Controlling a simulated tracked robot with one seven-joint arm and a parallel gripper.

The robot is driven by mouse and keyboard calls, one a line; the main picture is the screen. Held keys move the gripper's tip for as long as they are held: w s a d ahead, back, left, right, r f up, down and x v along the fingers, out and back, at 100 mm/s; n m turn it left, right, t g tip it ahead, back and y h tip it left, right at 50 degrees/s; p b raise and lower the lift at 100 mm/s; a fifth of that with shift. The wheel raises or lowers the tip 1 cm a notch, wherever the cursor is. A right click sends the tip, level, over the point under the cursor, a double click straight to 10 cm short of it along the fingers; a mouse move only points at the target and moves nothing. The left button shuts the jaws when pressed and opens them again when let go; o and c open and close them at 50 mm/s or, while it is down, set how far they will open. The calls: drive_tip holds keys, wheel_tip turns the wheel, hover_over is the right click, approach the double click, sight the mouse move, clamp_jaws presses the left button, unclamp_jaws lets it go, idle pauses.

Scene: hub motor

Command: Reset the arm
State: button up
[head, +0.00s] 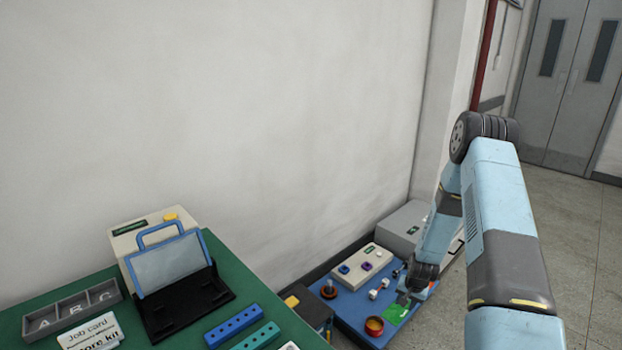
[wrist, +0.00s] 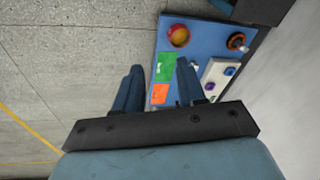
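My light blue arm reaches out on the right of the head view and bends down beside the wall. My gripper (head: 405,297) is above the right side of a low blue board (head: 348,311). In the wrist view my gripper (wrist: 158,76) has its two dark blue fingers well apart, and nothing shows between them except the floor and the board's green and orange patches below. The blue board (wrist: 205,36) lies beyond the fingers. Whether the fingertips touch anything cannot be told.
A green table (head: 262,298) at the lower left bears a tablet-like stand (head: 172,262), a grey A-B-C tray (head: 75,308) and coloured bars. The board holds a red-orange bowl (head: 374,326) and small parts. A grey box (head: 403,228) stands by the wall. Floor at the right is clear.

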drive_tip(key=s+a+r+n+t, duration=0.1)
drive_tip(key=s+a+r+n, duration=0.1)
drive_tip(key=r, duration=1.7)
drive_tip(key=s+a+r+n, duration=0.1)
drive_tip(key=s+a+r, duration=0.2)
drive_tip(key=r, duration=1.6)
drive_tip(key=s+a+r+n+t+h, duration=0.1)
drive_tip(key=s+a+r, duration=0.2)
drive_tip(key=s+r, duration=1.05)
drive_tip(key=s+a+r+n, duration=0.1)
drive_tip(key=s+r, duration=0.2)
drive_tip(key=s, duration=0.5)
drive_tip(key=s+a+r+t, duration=0.1)
drive_tip(key=s+r, duration=0.2)
drive_tip(key=s, duration=0.4)
drive_tip(key=shift+s+n, duration=0.35)
drive_tip(key=shift+n, duration=0.05)
